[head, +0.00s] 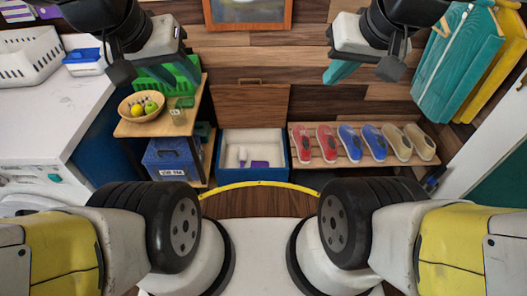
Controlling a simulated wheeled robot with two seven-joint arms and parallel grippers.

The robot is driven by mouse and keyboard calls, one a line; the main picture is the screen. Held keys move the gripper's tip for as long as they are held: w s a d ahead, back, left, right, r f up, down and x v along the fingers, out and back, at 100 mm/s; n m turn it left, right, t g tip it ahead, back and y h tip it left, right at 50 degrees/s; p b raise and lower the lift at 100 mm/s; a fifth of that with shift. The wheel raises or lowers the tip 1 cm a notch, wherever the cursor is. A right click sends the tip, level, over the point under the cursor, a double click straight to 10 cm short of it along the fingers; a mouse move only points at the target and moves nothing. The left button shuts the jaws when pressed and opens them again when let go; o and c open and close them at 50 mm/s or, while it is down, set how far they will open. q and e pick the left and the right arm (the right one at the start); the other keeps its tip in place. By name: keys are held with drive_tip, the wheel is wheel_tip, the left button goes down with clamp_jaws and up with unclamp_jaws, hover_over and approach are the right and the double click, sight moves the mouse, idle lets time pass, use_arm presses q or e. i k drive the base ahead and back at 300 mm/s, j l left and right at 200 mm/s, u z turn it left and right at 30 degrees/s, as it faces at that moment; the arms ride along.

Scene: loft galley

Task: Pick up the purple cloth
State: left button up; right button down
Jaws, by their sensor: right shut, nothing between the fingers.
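More purple, folded or striped, shows at the top left edge (55,3), partly cut off. My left gripper (155,73) is at the upper left, above the shelf and away from the drawer; its opening cannot be made out. My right gripper (341,73) is at the upper right, shut and empty, above the shoe rack and apart from both purple things.
A shoe rack (362,159) is on the right. Teal and yellow cloths (457,62) hang at the far right.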

sight(254, 164)
drive_tip(key=z, duration=5.65)
drive_tip(key=u, duration=4.15)
drive_tip(key=k+l+u, duration=0.15)
drive_tip(key=u, duration=0.2)
drive_tip(key=k+l+u, duration=0.35)
drive_tip(key=k+u, duration=0.1)
drive_tip(key=u, duration=0.25)
